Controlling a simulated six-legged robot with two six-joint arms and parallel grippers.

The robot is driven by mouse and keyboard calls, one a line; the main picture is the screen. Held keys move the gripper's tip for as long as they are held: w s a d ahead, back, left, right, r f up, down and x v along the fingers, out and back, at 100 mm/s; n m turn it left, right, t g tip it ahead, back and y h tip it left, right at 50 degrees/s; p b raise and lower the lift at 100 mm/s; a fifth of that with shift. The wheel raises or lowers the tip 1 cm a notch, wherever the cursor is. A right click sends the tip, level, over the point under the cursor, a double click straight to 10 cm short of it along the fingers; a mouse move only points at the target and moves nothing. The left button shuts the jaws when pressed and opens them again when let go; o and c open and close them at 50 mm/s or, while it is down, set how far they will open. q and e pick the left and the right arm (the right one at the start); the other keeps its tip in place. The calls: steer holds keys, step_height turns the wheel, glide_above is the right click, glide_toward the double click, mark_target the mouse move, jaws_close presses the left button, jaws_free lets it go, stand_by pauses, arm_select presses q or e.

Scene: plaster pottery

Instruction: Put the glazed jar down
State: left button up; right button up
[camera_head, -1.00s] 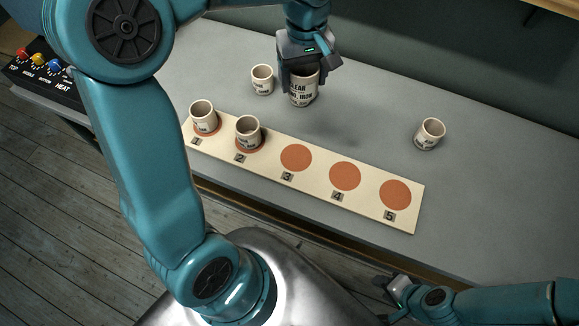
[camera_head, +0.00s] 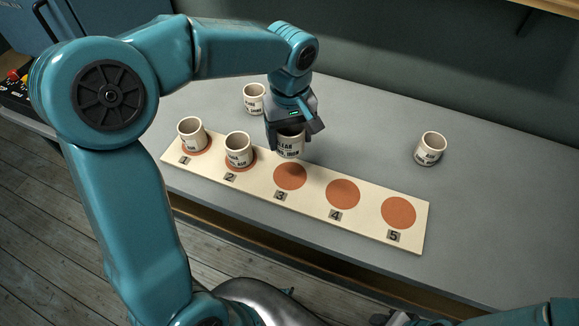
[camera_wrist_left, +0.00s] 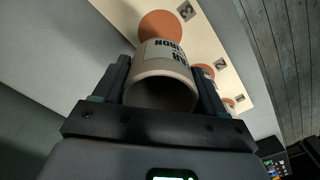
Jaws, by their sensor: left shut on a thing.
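My left gripper (camera_head: 289,146) is shut on a cream glazed jar (camera_head: 291,143) with dark lettering. It holds the jar upright just behind spot 3 (camera_head: 290,177) of the pale board (camera_head: 316,225); I cannot tell how high above the surface. In the left wrist view the jar (camera_wrist_left: 164,84) sits between both fingers, with the orange spot 3 (camera_wrist_left: 160,24) beyond its far end. Part of my right gripper (camera_head: 398,319) shows at the bottom edge; its jaws are cut off.
Similar jars stand on spot 1 (camera_head: 192,132) and spot 2 (camera_head: 239,149). Orange spots 4 (camera_head: 343,194) and 5 (camera_head: 398,213) are bare. Other jars stand behind the board, at the back left (camera_head: 254,98) and at the right (camera_head: 430,148). The grey table (camera_head: 480,200) is otherwise clear.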

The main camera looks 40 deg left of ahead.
mark_target(291, 152)
arm_select(q)
steer(key=f, duration=0.5)
steer(key=shift+s+d+f, duration=0.1)
steer(key=shift+d+f, duration=0.1)
steer(key=shift+f, duration=0.15)
step_height(291, 152, down, 4)
steer(key=shift+f, duration=0.2)
steer(key=shift+a+f, duration=0.1)
steer(key=shift+f, duration=0.25)
steer(key=shift+f+b, duration=0.1)
steer(key=shift+b, duration=0.25)
steer(key=o, duration=1.1)
steer(key=shift+o, duration=0.2)
